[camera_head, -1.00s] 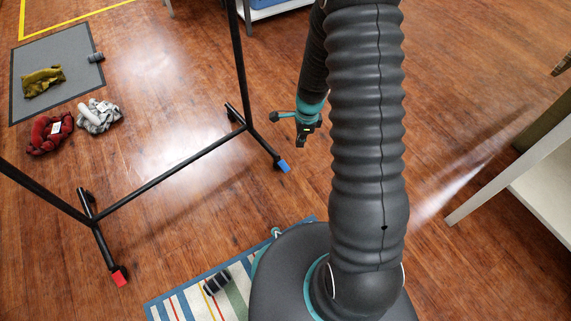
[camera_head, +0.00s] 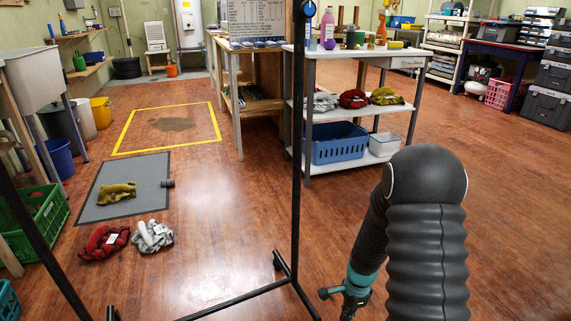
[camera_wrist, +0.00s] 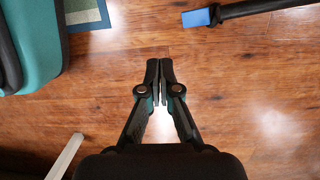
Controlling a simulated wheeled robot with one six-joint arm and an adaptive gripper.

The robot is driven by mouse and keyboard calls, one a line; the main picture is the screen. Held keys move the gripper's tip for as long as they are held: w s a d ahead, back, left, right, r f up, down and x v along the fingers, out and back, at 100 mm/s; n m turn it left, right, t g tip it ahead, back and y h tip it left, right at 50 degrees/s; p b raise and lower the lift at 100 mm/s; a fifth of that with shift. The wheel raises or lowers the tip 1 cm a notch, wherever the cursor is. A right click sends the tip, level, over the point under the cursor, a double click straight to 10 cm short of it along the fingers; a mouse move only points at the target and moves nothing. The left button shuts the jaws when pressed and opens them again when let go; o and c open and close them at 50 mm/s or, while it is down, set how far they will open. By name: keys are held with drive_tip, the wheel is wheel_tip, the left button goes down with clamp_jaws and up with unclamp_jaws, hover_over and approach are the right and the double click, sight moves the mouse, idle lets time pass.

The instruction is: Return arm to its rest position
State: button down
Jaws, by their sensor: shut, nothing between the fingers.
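My arm hangs at the right of the head view, its upper part raised and its lower part reaching down. My gripper (camera_wrist: 160,80) shows in the wrist view with its fingers together and nothing between them. It points down over bare wooden floor. In the head view only its teal wrist and part of the gripper (camera_head: 350,308) show at the bottom edge, with the fingertips cut off.
A black rack (camera_head: 297,150) stands close to the left of my arm. Its blue-capped foot (camera_wrist: 200,17) shows in the wrist view. A white-shelved cart (camera_head: 345,161) stands ahead. Red (camera_head: 104,241) and grey (camera_head: 152,236) cloth bundles lie on the floor by a grey mat (camera_head: 143,190).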

drive_tip(key=s+r+n+t+p, duration=0.2)
drive_tip(key=s+r+n, duration=0.3)
drive_tip(key=r, duration=0.9)
drive_tip(key=s+a+r+n+t+h+p, duration=0.1)
drive_tip(key=s+r+n+p, duration=0.3)
drive_tip(key=s+r, duration=0.4)
drive_tip(key=s+a+r+n+t+p, duration=0.1)
drive_tip(key=s+r+n, duration=0.5)
drive_tip(key=r, duration=1.6)
drive_tip(key=t+p, duration=0.1)
drive_tip(key=t, duration=0.1)
drive_tip(key=shift+s+r+t+p, duration=0.2)
drive_tip(key=shift+s+t+p, duration=0.2)
